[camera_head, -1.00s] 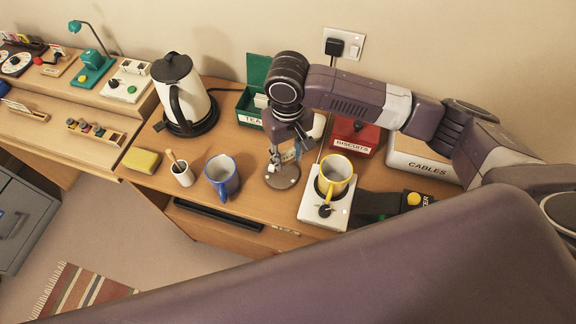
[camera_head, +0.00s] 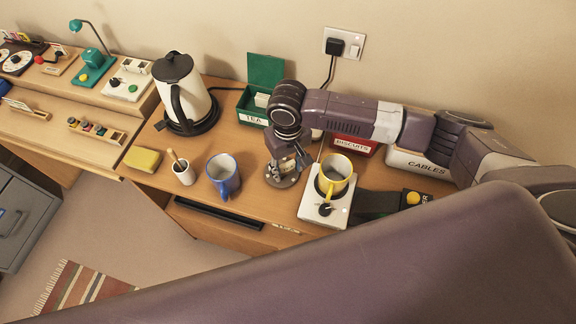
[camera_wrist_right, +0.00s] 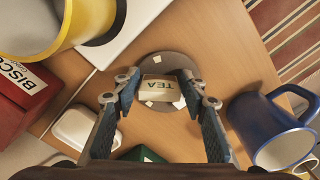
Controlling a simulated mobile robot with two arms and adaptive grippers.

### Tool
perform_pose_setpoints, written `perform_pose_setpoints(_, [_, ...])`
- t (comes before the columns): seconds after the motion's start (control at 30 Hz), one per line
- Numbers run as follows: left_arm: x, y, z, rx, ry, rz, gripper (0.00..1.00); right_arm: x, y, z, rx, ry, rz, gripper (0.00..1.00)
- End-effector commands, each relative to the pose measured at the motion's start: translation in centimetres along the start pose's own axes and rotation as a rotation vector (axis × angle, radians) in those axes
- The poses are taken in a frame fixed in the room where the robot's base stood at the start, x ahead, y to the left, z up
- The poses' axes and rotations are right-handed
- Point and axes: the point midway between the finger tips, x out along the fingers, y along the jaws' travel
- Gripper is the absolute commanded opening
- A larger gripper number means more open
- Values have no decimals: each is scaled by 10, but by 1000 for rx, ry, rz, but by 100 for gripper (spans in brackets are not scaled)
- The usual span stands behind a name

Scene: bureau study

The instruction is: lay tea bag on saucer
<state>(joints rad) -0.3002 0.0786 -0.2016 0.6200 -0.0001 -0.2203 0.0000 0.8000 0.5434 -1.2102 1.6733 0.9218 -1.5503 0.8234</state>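The tea bag (camera_wrist_right: 160,92), a small pale packet marked TEA, is between the fingertips of my right gripper (camera_wrist_right: 160,80). The dark round saucer (camera_wrist_right: 165,65) is directly beneath the bag in the wrist view. I cannot tell whether the bag touches it. In the head view my right gripper (camera_head: 287,168) points down over the saucer (camera_head: 280,182), hiding much of it and the bag. My left gripper is not in view.
A blue mug (camera_head: 222,178) stands left of the saucer. A yellow mug (camera_head: 336,170) stands on a white device (camera_head: 318,213) to the right. Behind are the open green tea box (camera_head: 252,115), red biscuit tin (camera_head: 352,146) and kettle (camera_head: 180,90).

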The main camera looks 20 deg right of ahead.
Motion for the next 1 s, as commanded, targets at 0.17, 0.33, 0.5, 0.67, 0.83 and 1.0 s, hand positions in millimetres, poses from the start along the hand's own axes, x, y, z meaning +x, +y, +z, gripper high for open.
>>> perform_pose_setpoints(0.17, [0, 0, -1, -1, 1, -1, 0, 0, 0, 0, 0, 0, 0, 50])
perform_pose_setpoints(0.33, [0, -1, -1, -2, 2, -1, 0, -1, 0, 0, 0, 1, 0, 50])
perform_pose_setpoints(0.5, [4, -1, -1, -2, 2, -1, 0, -16, 0, -2, -1, 4, -1, 50])
perform_pose_setpoints(0.67, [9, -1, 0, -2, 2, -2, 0, -48, 0, -2, 0, 5, -1, 50])
perform_pose_setpoints(0.83, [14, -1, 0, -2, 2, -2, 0, -85, 0, -2, -1, 5, -1, 50])
perform_pose_setpoints(1.0, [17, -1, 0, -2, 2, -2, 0, -111, -1, -1, 0, 3, -2, 50])
